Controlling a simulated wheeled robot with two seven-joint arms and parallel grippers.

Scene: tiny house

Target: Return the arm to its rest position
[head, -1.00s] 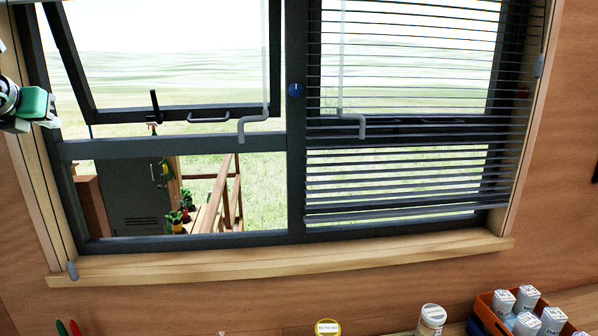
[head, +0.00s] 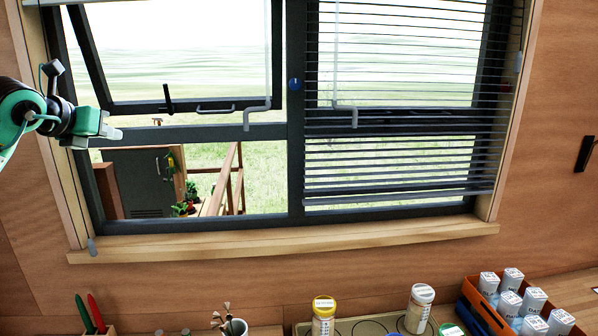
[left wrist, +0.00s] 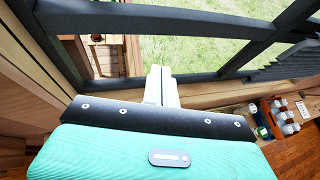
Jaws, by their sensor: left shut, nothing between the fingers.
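My left gripper (head: 112,132) comes in from the left edge of the head view, in front of the window's lower left frame. Its green and black arm is raised above the counter. In the left wrist view the two pale fingers (left wrist: 161,85) lie together, with nothing between them. The window (head: 290,150) fills the middle of the head view, its upper left pane tilted open. I cannot tell how far the fingers are from the frame. My right gripper is not in view.
A wooden sill (head: 290,240) runs under the window. Below stand a yellow-lidded jar (head: 323,318), a white-lidded jar (head: 419,308), a mug (head: 234,326) and an orange crate (head: 470,290) of containers. Blinds (head: 400,100) cover the right window half.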

